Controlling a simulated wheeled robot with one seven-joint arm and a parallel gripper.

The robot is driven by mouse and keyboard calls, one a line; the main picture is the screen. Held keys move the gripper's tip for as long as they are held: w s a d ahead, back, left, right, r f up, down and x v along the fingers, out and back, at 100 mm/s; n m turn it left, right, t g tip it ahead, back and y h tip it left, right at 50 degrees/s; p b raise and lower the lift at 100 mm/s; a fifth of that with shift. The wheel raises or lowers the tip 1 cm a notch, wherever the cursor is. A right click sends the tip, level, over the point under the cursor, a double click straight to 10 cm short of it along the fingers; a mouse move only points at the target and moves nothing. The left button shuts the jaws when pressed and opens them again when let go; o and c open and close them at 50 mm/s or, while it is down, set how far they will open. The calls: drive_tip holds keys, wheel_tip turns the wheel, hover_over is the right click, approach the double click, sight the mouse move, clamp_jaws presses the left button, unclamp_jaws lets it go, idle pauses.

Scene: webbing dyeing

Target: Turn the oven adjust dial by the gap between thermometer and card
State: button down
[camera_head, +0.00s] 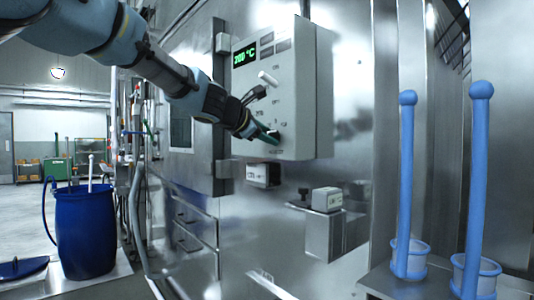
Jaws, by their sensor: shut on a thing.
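My gripper (270,135) is at the lower part of the grey oven control box (305,85), shut on the small dark adjust dial (275,134); the fingers hide much of the dial and its setting cannot be read. A green display (244,55) at the top left of the box shows a number in °C that is hard to read, perhaps 200 or 300. A small box with a light face (263,174) is below the control box. Another small pale box (326,199) sits on a metal ledge. I cannot tell which thing is the thermometer or the card.
Two blue round-topped rods (405,180) stand in blue-rimmed cups at the right. A blue barrel (85,230) stands at the left.

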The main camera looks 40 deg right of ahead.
drive_tip(key=shift+f+m+t+b, duration=0.25)
drive_tip(key=shift+m+t+b, duration=0.05)
drive_tip(key=shift+b, duration=0.55)
drive_tip(key=shift+r, duration=0.15)
drive_tip(key=shift+c, duration=2.1)
unclamp_jaws()
drive_tip(key=b+v, duration=0.2)
drive_tip(key=v, duration=0.9)
drive_tip(key=shift+b, duration=0.35)
